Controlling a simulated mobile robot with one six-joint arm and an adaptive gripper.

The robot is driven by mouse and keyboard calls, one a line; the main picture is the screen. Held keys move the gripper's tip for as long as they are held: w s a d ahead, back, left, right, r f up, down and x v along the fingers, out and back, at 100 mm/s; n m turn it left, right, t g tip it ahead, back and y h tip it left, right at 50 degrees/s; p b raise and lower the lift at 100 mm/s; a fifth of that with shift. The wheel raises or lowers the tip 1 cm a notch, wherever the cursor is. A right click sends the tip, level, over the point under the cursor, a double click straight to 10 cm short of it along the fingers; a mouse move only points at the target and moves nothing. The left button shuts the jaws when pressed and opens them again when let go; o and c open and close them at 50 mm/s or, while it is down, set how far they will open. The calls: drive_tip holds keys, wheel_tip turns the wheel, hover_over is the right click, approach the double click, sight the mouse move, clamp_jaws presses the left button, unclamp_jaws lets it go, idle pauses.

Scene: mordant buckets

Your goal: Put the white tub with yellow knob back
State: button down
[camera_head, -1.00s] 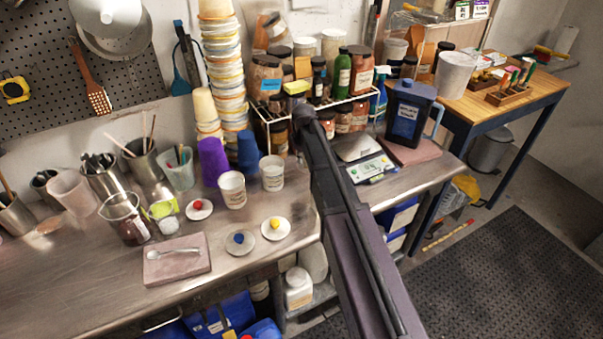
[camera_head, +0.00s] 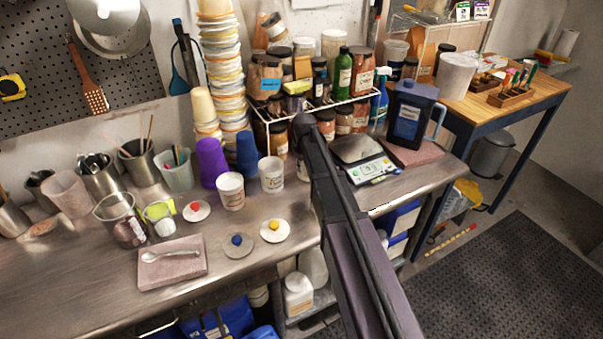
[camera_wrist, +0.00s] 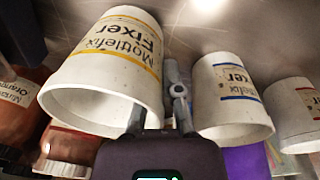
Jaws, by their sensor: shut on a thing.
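The white tub (camera_wrist: 105,75) with a yellow stripe and a fixer label fills the left of the wrist view, which shows the scene upside down. It is open at the top, with no lid on it. My gripper (camera_wrist: 157,108) is shut on its wall near the rim, one finger at the opening and one outside. In the head view my arm hides most of the gripper and this tub. A pale lid with a yellow knob (camera_head: 274,230) lies on the steel bench. A blue-striped tub (camera_wrist: 232,95) stands beside the gripper.
Two white tubs (camera_head: 230,190) (camera_head: 271,174) stand left of my arm, close together. Lids with blue (camera_head: 237,242) and red (camera_head: 197,210) knobs lie nearby. A wire rack (camera_head: 330,104) of jars stands behind. A scale (camera_head: 358,150) is to the right.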

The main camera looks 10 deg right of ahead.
drive_tip(key=shift+f+b, duration=0.3)
drive_tip(key=shift+f, duration=0.25)
drive_tip(key=shift+f, duration=0.15)
drive_tip(key=c, duration=0.8)
unclamp_jaws()
drive_tip(key=shift+r, duration=0.2)
wheel_tip(320, 180, up, 12)
drive_tip(key=s+p, duration=0.1)
drive_tip(key=p, duration=1.1)
drive_tip(key=shift+s, duration=0.25)
drive_tip(key=shift+d, duration=0.1)
drive_tip(key=s+d+m+g, duration=0.1)
drive_tip(key=s+m, duration=0.7)
drive_tip(key=s, duration=1.8)
drive_tip(key=shift+d+f, duration=0.15)
drive_tip(key=shift+d, duration=0.3)
drive_tip(key=shift+w, duration=0.1)
